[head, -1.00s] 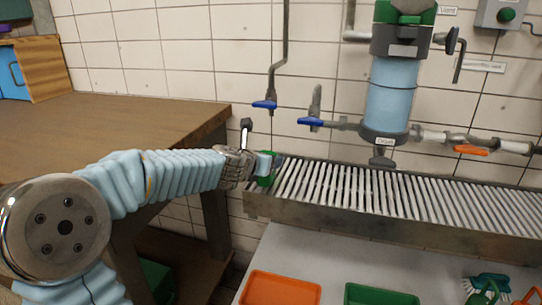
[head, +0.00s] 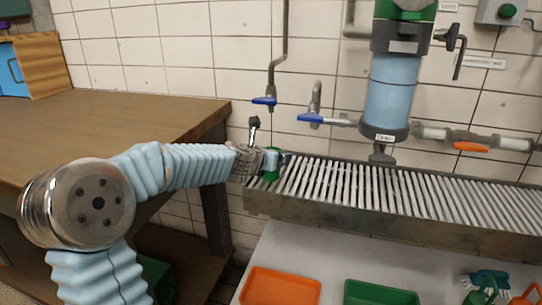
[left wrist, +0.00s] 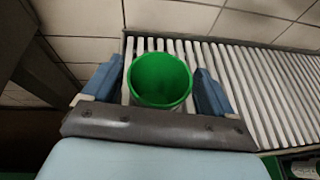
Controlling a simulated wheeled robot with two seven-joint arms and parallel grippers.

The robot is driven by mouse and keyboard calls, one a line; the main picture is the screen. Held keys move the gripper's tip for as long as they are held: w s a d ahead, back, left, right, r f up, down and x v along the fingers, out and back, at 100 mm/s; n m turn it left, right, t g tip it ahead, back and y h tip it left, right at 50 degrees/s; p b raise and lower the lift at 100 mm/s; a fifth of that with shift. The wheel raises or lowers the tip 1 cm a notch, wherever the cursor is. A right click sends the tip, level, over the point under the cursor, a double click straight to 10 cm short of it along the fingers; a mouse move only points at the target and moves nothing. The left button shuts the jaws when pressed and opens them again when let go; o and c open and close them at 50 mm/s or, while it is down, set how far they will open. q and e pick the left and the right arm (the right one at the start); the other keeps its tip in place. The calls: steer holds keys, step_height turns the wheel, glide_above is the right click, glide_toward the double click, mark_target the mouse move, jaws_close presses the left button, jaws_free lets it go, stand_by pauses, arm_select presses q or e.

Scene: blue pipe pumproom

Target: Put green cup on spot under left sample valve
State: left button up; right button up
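The green cup (head: 270,176) is at the left end of the slatted metal rack, below and close to the left blue-handled sample valve (head: 264,102). My left gripper (head: 272,161) is around it. In the left wrist view the green cup (left wrist: 160,80) is upright and looks empty, between the two blue fingers. The marked spot is not visible. My right gripper is not in view.
The slatted rack (head: 380,196) runs right along the tiled wall and is clear beyond the cup. A second blue valve (head: 311,118) and a pipe column (head: 391,90) stand above it. A wooden table (head: 100,122) is at left. Orange (head: 280,288) and green (head: 380,294) trays lie below.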

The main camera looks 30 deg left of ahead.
arm_select(q)
steer(key=shift+r, duration=0.15)
steer(key=p+v, duration=0.1)
steer(key=v, duration=1.1)
steer(key=shift+p, duration=0.3)
